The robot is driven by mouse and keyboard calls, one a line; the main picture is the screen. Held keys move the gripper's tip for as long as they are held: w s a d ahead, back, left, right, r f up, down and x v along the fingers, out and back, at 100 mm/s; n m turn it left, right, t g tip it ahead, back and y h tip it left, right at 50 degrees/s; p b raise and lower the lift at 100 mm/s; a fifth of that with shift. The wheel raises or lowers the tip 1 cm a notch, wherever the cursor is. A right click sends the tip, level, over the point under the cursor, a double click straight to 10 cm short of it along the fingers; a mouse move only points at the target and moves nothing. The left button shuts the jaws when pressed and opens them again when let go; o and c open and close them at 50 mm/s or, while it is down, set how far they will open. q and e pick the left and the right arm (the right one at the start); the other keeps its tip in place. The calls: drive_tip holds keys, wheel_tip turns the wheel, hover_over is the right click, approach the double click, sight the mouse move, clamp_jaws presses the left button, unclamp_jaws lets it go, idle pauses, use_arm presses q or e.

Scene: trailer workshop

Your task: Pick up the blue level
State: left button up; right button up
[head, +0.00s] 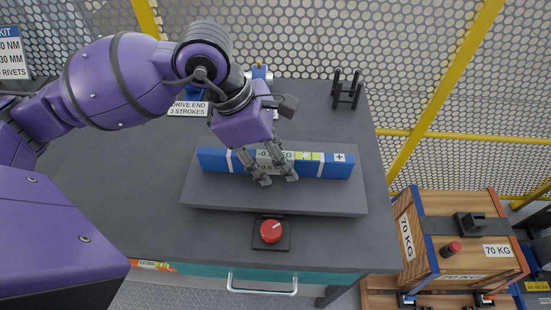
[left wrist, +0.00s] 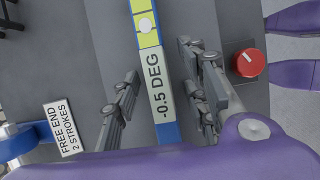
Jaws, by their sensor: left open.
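The blue level (head: 325,165) lies on a grey plate (head: 270,199) on the workbench. It has a yellow-green vial and a pale label. In the left wrist view the level (left wrist: 137,5) runs between my fingers, and its label reads "-0.5 DEG". My left gripper (head: 278,179) is open, reaching down over the level's middle. In the left wrist view the open fingers of my left gripper (left wrist: 162,85) stand on either side of the level, with a gap on the left side. I cannot tell whether they touch it. My right gripper is not in view.
A red knob (head: 271,231) sits at the bench's front edge, close to the plate. A black stand (head: 346,88) is at the back right. A sign (head: 188,108) and blue fixture (head: 262,73) are behind my gripper. A wooden 70 KG crate (head: 462,235) stands right of the bench (head: 130,205).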

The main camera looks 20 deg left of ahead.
use_arm(q)
clamp_jaws()
drive_tip(key=shift+r, duration=0.1)
idle(0.4)
